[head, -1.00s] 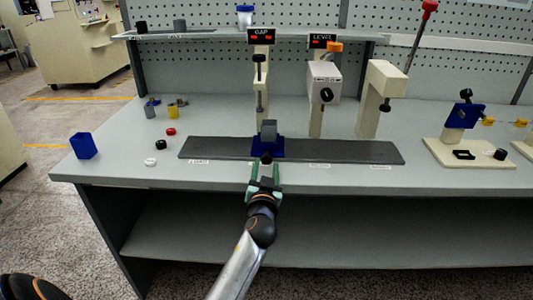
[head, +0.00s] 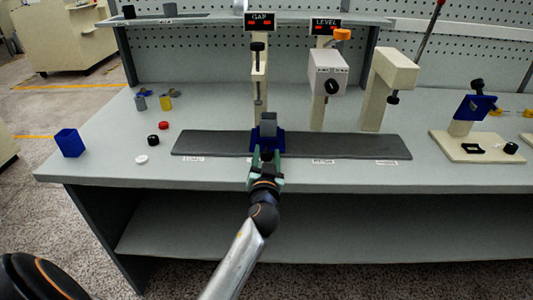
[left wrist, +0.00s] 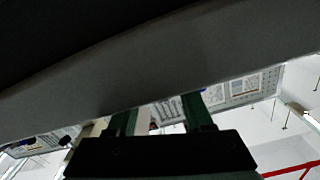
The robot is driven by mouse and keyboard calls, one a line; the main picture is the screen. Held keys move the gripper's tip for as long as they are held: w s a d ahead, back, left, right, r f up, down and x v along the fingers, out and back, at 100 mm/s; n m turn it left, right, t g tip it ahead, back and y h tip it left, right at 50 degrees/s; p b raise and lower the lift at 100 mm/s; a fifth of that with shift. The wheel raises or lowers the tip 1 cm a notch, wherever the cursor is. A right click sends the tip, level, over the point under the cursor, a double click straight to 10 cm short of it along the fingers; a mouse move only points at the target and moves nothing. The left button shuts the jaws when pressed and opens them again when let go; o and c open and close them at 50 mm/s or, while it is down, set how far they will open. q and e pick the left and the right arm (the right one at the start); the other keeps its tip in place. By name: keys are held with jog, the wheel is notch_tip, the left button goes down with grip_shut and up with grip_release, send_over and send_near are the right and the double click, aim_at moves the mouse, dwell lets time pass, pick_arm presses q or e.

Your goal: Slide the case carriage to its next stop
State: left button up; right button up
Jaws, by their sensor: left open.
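The case carriage (head: 282,142) is a blue base carrying a grey block (head: 268,124). It sits on the dark grey rail (head: 345,146) under the GAP station (head: 260,70), left of the rail's middle. My left gripper (head: 266,157) is open at the front of the carriage, its green fingers on either side of the small dark handle. I cannot tell whether they touch it. The left wrist view shows the two green fingers (left wrist: 160,115) pointing up under a dark surface; the handle is hidden there. My right gripper is not in view.
The LEVEL station (head: 327,75) and a cream post (head: 385,85) stand behind the rail to the right. White labels mark the rail's front edge. A blue bin (head: 69,143) and small caps lie at left. The rail right of the carriage is clear.

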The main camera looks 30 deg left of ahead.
pick_arm(q)
jog(key=shift+c, duration=0.3)
grip_shut()
dwell(1.1)
